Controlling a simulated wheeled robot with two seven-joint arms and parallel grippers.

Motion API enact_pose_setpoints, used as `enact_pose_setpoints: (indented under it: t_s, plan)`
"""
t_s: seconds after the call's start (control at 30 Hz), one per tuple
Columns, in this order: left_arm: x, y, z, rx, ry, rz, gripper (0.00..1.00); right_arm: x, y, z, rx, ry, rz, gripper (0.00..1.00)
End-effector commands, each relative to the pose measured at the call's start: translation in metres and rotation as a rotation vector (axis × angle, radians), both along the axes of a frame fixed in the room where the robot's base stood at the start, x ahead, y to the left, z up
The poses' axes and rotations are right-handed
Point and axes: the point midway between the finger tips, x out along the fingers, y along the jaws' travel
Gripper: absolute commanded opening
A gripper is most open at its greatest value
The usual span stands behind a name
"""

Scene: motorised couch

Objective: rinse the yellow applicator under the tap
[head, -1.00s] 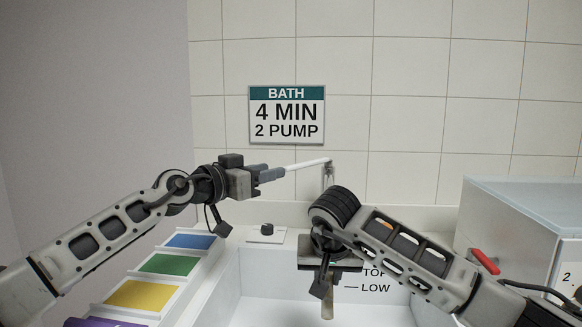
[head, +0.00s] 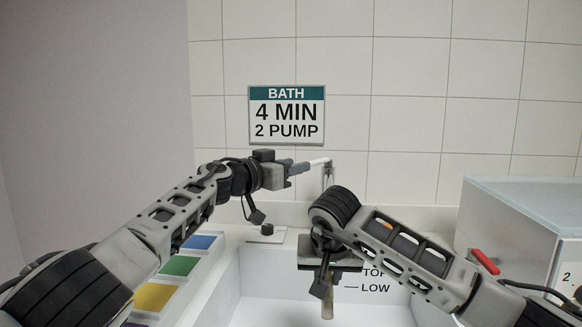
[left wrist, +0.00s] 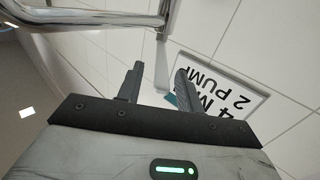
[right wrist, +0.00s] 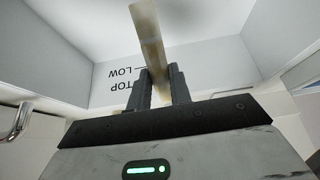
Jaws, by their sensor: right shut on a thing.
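My right gripper (head: 327,276) is shut on a dull yellow-beige rod, the applicator (head: 327,306), which hangs down over the white basin (head: 270,290). In the right wrist view the applicator (right wrist: 150,38) stands out from between the fingers (right wrist: 159,88). My left gripper (head: 303,167) is open beside the tap (head: 320,161), at the back wall. In the left wrist view its fingers (left wrist: 157,80) are apart, with a shiny pipe (left wrist: 90,18) of the tap above them. I see no running water. Whether the left fingers touch the tap I cannot tell.
Blue (head: 200,242), green (head: 180,266) and yellow (head: 154,297) panels line the left side. A pale box (head: 530,215) with a red handle (head: 486,262) stands at right. A bath sign (head: 287,114) hangs on the wall.

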Motion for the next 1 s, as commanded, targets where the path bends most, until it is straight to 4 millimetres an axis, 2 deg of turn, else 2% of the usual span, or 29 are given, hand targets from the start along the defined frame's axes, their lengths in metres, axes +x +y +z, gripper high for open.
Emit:
enact_pose_setpoints:
  t_s: [0.23, 0.27, 0.3, 0.4, 0.77, 1.0]
  plan:
    - [0.0001, -0.0001, -0.0003, 0.000, 0.000, 0.000, 0.36, 0.0001, 0.0001, 0.0003, 0.000, -0.001, 0.000, 0.00]
    - [0.0001, -0.0001, -0.0003, 0.000, 0.000, 0.000, 0.34, 0.0001, 0.0001, 0.0003, 0.000, -0.001, 0.000, 0.00]
    - [0.0001, 0.0000, -0.0003, 0.000, 0.000, 0.000, 0.22, 0.0001, 0.0001, 0.0003, 0.000, -0.001, 0.000, 0.00]
    - [0.0002, 0.0001, -0.0002, 0.000, 0.000, 0.000, 0.00, 0.0001, 0.0001, 0.0003, 0.000, -0.001, 0.000, 0.00]
    - [0.0018, 0.0027, 0.0075, 0.015, -0.007, 0.055, 0.00, 0.0000, 0.0001, 0.0004, 0.000, -0.001, 0.000, 0.00]
    - [-0.0054, -0.0031, 0.0069, 0.004, -0.010, 0.099, 0.00, 0.0001, 0.0001, 0.0006, 0.000, 0.000, 0.000, 0.00]
